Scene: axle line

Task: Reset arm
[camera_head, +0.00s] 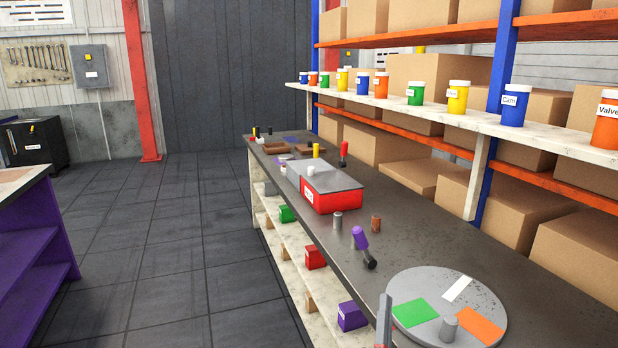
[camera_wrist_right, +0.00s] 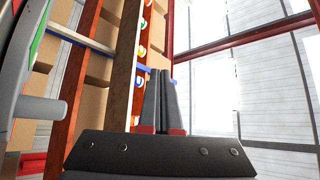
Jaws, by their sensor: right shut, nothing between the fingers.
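My right gripper (camera_head: 385,305) shows as a thin grey and red piece at the bottom of the head view, in front of the near edge of the dark workbench (camera_head: 400,235). In the right wrist view its fingers (camera_wrist_right: 161,75) are together, with nothing between them. They appear beside the grey round plate (camera_head: 411,282), which has green, orange and white patches and a grey cylinder (camera_head: 449,327) on it. My left gripper is not in view.
A red box with a grey lid (camera_head: 330,200), a purple-topped tool (camera_head: 360,238) and small cylinders stand on the bench. Coloured bins sit on shelves below its edge. A shelf with coloured jars (camera_head: 457,97) runs behind. The floor (camera_head: 160,240) at left is clear.

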